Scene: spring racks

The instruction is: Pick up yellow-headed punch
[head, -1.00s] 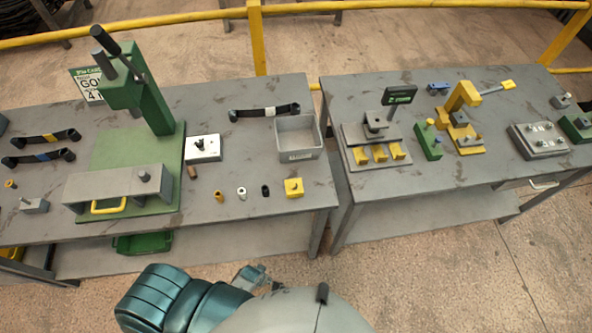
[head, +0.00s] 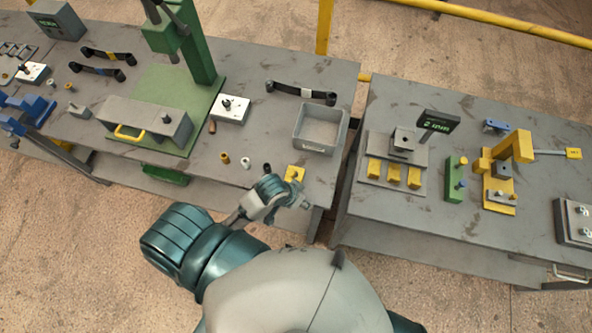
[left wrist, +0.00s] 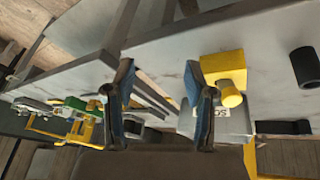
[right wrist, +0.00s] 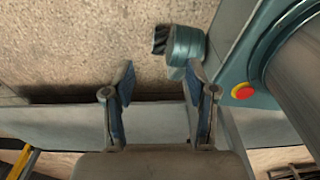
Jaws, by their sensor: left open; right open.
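A yellow block (head: 296,172) sits near the front right corner of the left table. In the left wrist view this yellow block (left wrist: 222,64) shows close, with a yellow cylinder (left wrist: 232,95) sticking out of it; I cannot tell for sure whether this is the yellow-headed punch. My left gripper (left wrist: 160,97) is open and empty, with the block just beyond its right finger. In the head view my left gripper (head: 288,192) is at the table's front edge, partly covering the block. My right gripper (right wrist: 158,82) is open and empty over the floor, outside the head view.
Left of the block stand a black bushing (head: 267,167), a white bushing (head: 245,162) and a brass bushing (head: 224,158). A grey bin (head: 323,148) lies behind it. A green press (head: 190,45) stands further left. A gap separates the right table (head: 400,222).

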